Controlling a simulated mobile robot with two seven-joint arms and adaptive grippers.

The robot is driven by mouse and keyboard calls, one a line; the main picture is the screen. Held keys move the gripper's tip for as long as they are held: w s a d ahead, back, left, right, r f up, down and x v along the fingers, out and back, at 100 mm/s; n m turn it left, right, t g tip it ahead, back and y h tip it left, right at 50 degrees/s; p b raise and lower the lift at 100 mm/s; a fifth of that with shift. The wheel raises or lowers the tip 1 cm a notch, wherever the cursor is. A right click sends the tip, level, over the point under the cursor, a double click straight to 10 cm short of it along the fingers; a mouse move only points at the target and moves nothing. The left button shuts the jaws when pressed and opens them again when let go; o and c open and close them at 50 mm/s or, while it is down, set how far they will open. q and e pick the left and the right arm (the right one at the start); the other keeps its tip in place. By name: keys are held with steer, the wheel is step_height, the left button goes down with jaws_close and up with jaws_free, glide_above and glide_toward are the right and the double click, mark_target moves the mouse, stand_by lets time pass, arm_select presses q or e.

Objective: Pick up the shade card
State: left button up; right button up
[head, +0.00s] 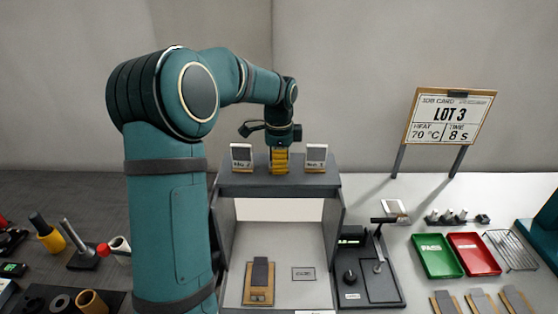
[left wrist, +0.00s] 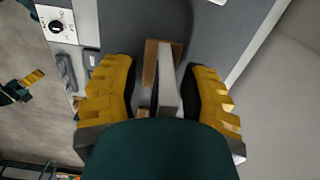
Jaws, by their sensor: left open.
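Two small pale cards in wooden stands, one on the left (head: 241,155) and one on the right (head: 316,155), stand on the grey top of the booth (head: 235,181). Their lettering is too small to read. My left gripper (head: 280,160) points down between them, its yellow fingers low over the booth top. In the left wrist view, the open fingers (left wrist: 160,95) stand either side of a pale card (left wrist: 168,90) seen nearly edge-on, with a wooden piece (left wrist: 150,62) beside it. I see gaps on both sides. A small teal and yellow shape, apparently my right gripper (left wrist: 35,77), shows at far left.
Inside the booth lies a wooden board with a grey strip (head: 260,292). A dark device with a knob (head: 350,277) stands right of it. Green (head: 432,262) and red (head: 478,262) trays and a LOT 3 sign (head: 450,117) are further right. Tools and rolls crowd the left.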

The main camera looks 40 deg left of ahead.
arm_select(q)
jaws_close()
